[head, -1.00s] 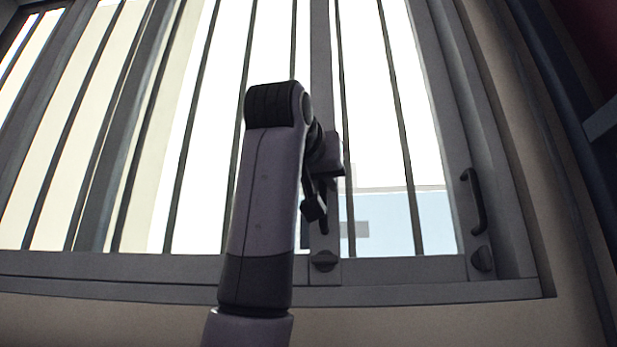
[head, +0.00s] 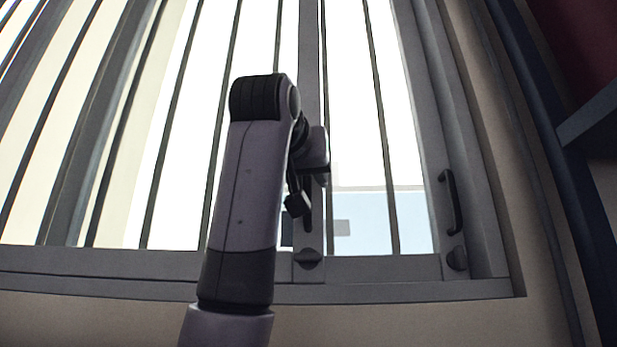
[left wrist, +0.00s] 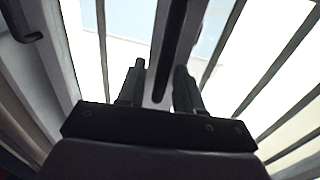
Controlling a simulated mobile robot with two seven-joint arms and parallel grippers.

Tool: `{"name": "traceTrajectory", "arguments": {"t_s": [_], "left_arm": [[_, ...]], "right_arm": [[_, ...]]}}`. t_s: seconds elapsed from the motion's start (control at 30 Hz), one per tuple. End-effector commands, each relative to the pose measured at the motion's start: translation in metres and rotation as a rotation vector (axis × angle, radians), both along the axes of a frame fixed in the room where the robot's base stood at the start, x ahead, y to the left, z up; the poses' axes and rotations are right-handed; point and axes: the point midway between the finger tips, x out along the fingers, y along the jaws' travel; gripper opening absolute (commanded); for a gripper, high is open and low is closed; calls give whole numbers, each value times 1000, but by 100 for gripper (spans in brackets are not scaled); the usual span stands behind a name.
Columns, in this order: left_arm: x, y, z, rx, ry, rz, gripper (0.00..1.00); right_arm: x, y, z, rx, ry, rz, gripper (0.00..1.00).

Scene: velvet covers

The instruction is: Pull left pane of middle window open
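The middle window's left pane (head: 192,140) is a grey-framed barred panel in the head view. Its right upright stands behind my left gripper. A dark vertical handle (head: 308,215) on that upright is mostly hidden by the gripper; it also shows in the left wrist view (left wrist: 172,45). My left gripper (head: 298,203) is raised in front of this handle. In the left wrist view its two fingers (left wrist: 160,85) are apart, with the handle's end seen in the gap between them. I cannot tell whether they touch it. My right gripper is not in view.
A second dark handle (head: 450,202) is on the upright at the right, with a latch knob (head: 457,258) below it. Another latch knob (head: 307,258) sits under the gripper. The window sill frame (head: 400,290) runs below. A dark shelf-like edge (head: 590,120) is at far right.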

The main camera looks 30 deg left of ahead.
Motion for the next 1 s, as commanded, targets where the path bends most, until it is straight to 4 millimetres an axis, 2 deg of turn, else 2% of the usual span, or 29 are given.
{"name": "traceTrajectory", "arguments": {"t_s": [0.2, 0.4, 0.57, 1.0], "left_arm": [[-33, -14, -2, 2, -5, -3, 35], [-57, -22, -1, 2, -5, -2, 35], [-63, -25, 0, 2, -2, -2, 35], [-63, -25, 0, 2, -2, -2, 35]], "right_arm": [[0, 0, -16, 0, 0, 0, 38], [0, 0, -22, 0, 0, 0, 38], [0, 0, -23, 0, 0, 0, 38], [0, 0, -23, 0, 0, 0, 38]]}}
